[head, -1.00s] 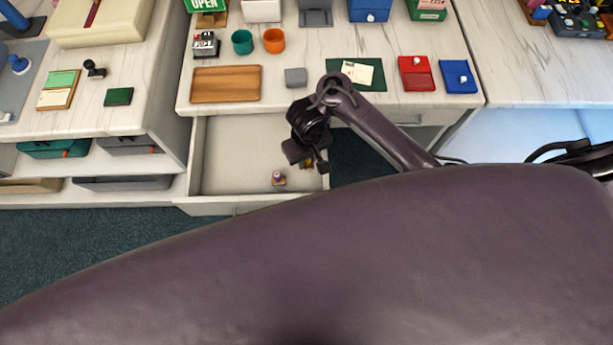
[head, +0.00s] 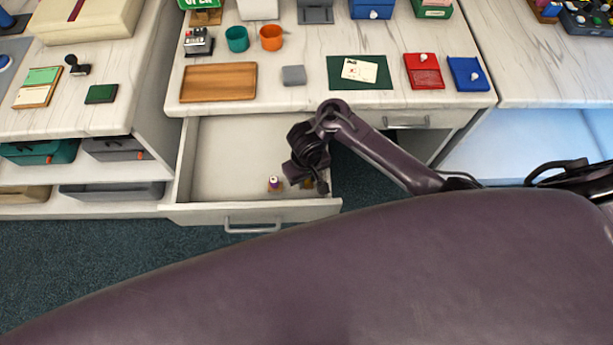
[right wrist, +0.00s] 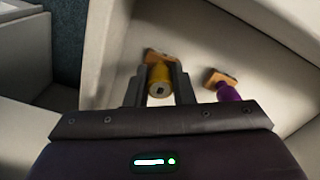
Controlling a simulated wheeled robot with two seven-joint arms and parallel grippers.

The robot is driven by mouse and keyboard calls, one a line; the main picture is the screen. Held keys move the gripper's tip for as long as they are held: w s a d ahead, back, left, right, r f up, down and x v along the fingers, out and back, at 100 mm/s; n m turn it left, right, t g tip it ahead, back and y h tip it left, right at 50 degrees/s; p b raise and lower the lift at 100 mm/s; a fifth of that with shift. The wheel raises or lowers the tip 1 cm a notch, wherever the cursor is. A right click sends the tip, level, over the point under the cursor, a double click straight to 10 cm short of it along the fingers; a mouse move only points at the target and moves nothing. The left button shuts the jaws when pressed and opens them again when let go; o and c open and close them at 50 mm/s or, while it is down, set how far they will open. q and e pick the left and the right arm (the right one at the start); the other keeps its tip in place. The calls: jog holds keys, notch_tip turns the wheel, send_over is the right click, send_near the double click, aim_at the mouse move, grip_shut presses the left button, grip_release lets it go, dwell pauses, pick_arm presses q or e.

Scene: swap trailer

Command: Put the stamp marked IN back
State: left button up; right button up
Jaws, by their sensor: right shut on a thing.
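An open drawer (head: 235,213) juts out under the middle counter. A stamp with a yellow handle (right wrist: 159,75) and wooden base is in it at the right; in the head view the stamp (head: 308,184) is mostly hidden by my gripper. My right gripper (right wrist: 159,88) is shut on its yellow handle; in the head view the gripper (head: 312,182) is low over the drawer's right side. A stamp with a purple handle (head: 274,184) stands beside it, apart; it also shows in the right wrist view (right wrist: 228,92). No marking is readable. My left gripper is out of view.
The counter above holds a wooden tray (head: 218,82), a grey block (head: 293,75), a dark green mat (head: 376,84) with a card, a red box (head: 423,71) and a blue box (head: 467,74). A black-handled stamp (head: 75,66) stands on the left desk. The drawer's left half is clear.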

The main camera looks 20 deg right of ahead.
jog(key=o, duration=0.8)
jog(key=shift+f, duration=0.15)
notch_tip(320, 180, up, 11)
jog(key=p, duration=0.8)
jog(key=shift+p, duration=0.35)
jog(key=shift+r+p, duration=0.7)
jog(key=shift+s+f, duration=0.1)
